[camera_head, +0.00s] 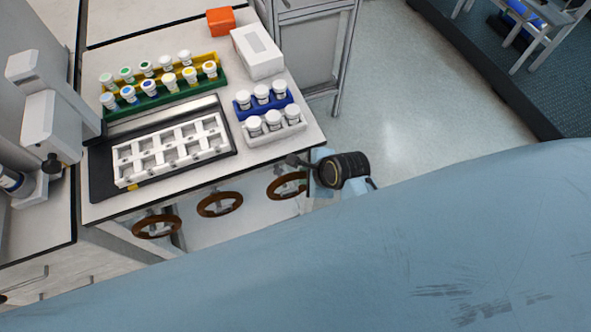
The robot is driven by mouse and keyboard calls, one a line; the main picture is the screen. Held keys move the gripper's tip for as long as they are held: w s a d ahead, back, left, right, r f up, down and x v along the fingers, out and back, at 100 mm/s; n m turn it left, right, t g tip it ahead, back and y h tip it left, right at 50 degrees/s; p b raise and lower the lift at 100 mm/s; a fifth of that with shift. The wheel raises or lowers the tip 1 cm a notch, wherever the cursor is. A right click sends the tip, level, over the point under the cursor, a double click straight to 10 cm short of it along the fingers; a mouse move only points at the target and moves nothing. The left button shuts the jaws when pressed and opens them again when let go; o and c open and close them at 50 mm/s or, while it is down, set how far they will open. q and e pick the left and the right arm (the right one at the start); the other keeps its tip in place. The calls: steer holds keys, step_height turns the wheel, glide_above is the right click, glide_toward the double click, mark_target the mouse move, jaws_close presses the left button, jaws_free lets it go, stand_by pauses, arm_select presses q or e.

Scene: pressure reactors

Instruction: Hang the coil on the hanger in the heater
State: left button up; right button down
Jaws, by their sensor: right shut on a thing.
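Three brown ring-shaped coils show below the front edge of the bench: a left one (157,227), a middle one (220,204) and a right one (285,196). My right gripper (303,165) is at the right coil and shut on it; its fingertips are small and partly hidden by the dark wrist. The coils are in front of a pale, glassy-looking space (240,224) under the bench top. I cannot tell whether this is the heater, and no hanger shows clearly. The lower part of that space is hidden. My left gripper is not in view.
The bench top (215,95) bears a white rack in a black tray (103,187), several capped vials in green, yellow and blue racks, a white box (257,52) and an orange block (220,21). A large blue surface blocks the foreground. The floor (405,95) at right is clear.

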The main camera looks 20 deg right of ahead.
steer(key=shift+w+a, duration=0.4)
steer(key=shift+w, duration=0.45)
steer(key=x, duration=0.3)
steer(key=shift+w+a+f, duration=0.1)
steer(key=shift+w+f, duration=0.05)
steer(key=shift+f, duration=0.05)
steer(key=shift+f, duration=0.2)
steer(key=c, duration=1.3)
jaws_free()
steer(key=shift+c, duration=0.2)
